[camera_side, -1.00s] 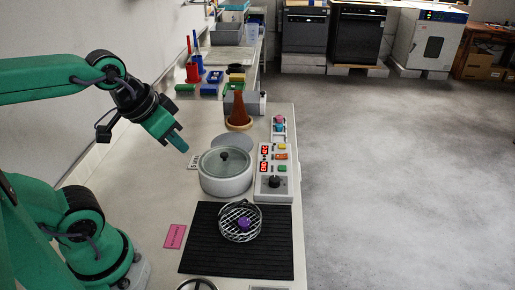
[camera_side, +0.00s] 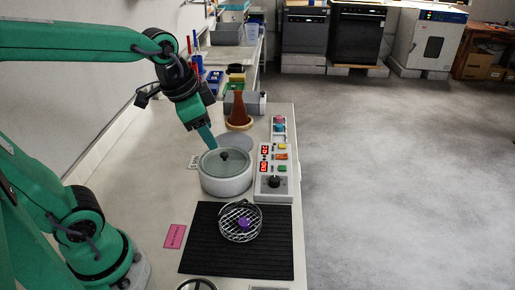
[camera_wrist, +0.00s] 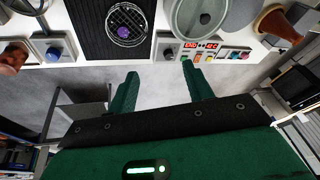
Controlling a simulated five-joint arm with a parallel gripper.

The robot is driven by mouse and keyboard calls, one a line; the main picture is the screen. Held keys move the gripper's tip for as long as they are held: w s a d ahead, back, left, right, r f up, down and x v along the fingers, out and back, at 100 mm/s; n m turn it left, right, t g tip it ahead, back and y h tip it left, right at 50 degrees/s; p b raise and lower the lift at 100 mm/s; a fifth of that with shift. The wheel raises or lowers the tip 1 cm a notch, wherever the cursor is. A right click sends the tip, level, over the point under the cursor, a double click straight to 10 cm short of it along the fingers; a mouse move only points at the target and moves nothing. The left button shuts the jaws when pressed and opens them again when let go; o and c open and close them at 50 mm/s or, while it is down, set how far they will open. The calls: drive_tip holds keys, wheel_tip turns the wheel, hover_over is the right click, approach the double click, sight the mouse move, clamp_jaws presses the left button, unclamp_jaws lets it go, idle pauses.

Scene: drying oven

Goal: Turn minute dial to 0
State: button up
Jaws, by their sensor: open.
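A white control box (camera_side: 268,187) stands at the right edge of the bench. It bears a black dial (camera_side: 276,182), red displays (camera_side: 264,160), a green button (camera_side: 283,169) and an orange switch (camera_side: 281,156). I cannot read a minute label or the dial's exact setting. The box's displays (camera_wrist: 199,46) and black dial (camera_wrist: 170,53) also show in the wrist view, beyond the fingertips. My gripper (camera_side: 212,145) points down at the back left of the lidded pot, left of the box and apart from it. In the wrist view my gripper (camera_wrist: 160,82) is open and empty.
The lidded pot (camera_side: 225,181) stands between my gripper and the box. A black mat (camera_side: 205,250) with a wire basket (camera_side: 240,221) lies in front. A brown cone (camera_side: 238,105) and pink and blue knobs (camera_side: 279,123) are behind. Floor is clear to the right.

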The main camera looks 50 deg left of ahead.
drive_tip(key=w+d+f+m+g, duration=0.15)
drive_tip(key=w+f+m, duration=0.25)
drive_tip(key=w+m, duration=0.45)
drive_tip(key=m+g, duration=0.3)
drive_tip(key=m, duration=0.2)
hover_over(275, 178)
wheel_tip(275, 178, down, 10)
drive_tip(key=shift+s+r, duration=0.1)
drive_tip(key=shift+f, duration=3.95)
drive_tip(key=c, duration=1)
